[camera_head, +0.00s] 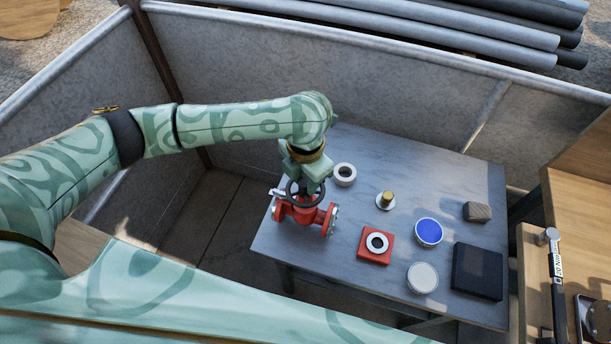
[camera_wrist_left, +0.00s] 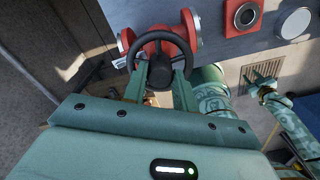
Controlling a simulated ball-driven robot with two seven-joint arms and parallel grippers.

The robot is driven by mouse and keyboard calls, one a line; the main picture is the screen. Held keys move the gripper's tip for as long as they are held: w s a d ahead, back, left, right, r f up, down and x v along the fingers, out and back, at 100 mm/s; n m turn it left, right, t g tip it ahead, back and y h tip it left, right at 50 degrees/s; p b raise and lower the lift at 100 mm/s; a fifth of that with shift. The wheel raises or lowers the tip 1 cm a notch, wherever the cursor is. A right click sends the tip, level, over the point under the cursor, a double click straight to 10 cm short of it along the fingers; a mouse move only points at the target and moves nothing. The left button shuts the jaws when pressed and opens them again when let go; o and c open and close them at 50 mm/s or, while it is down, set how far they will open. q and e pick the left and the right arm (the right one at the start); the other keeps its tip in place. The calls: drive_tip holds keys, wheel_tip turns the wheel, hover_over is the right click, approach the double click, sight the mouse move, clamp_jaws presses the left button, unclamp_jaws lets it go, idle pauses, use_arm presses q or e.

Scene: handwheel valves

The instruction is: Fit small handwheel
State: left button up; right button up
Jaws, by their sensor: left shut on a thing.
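The small handwheel (camera_head: 291,187) is a dark ring with spokes and a hub; it also shows in the left wrist view (camera_wrist_left: 165,38). My left gripper (camera_head: 304,184) is shut on it, with its two fingers reaching to the wheel in the wrist view (camera_wrist_left: 158,84). A red valve (camera_head: 301,213) with grey flanges stands at the left side of the table. The wheel is directly over the valve's top; whether it is seated on the stem cannot be told, since the wheel and gripper hide the stem.
The grey table (camera_head: 350,290) also holds a white ring (camera_head: 337,179), a brass-topped piece (camera_head: 386,198), a red block (camera_head: 367,258) with a ring, a blue-topped tin (camera_head: 428,231), a white-topped tin (camera_head: 422,276), a black box (camera_head: 477,271) and a brown block (camera_head: 477,211).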

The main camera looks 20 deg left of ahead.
use_arm(q)
drive_tip(key=shift+f, duration=0.15)
drive_tip(key=o, duration=1.1)
wheel_tip(320, 180, up, 16)
drive_tip(key=p, duration=0.4)
